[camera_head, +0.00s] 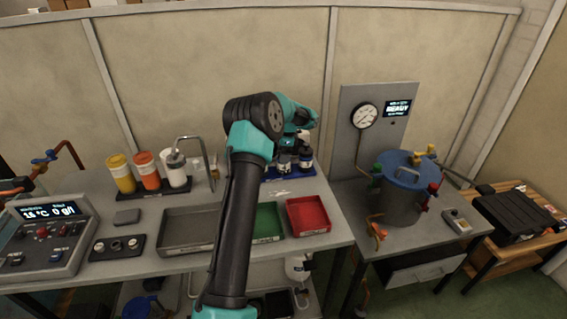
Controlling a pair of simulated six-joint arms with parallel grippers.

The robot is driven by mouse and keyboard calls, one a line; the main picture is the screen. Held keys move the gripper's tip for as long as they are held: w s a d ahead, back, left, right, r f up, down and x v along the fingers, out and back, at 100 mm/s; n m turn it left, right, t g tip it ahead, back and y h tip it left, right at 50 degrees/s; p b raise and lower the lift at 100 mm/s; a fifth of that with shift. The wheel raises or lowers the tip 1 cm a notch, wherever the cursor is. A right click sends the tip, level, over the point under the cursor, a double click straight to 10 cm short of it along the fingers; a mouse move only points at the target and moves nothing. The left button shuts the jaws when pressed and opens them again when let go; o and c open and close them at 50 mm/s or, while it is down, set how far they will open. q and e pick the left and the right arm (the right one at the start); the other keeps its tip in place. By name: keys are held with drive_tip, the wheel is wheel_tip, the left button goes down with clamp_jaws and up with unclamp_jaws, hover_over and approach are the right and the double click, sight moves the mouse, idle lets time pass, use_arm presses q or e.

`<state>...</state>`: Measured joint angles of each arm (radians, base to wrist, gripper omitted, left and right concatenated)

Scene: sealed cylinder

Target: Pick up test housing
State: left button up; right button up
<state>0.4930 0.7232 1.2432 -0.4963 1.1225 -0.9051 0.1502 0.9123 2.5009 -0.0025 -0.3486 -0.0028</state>
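I cannot tell for certain which object is the test housing. Small dark and white bottles (305,160) stand in a blue tray (268,173) at the back of the left table. One arm, which I take as my left, rises from the bottom, left of centre, and bends right at the top. Its gripper end (291,142) is over or in front of these bottles. The fingers are too small and hidden to tell whether they are open or touching anything. My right gripper is not in view. A grey cylinder (399,203) with a blue lid stands on the right table.
A grey tray (185,231), a green tray (267,222) and a red tray (308,215) line the left table's front. Squeeze bottles (148,171) stand behind. A gauge panel (352,138) backs the cylinder. A black case (515,220) lies far right.

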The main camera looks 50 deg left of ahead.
use_arm(q)
drive_tip(key=shift+f, duration=0.3)
drive_tip(key=shift+c, duration=0.3)
drive_tip(key=c, duration=1.2)
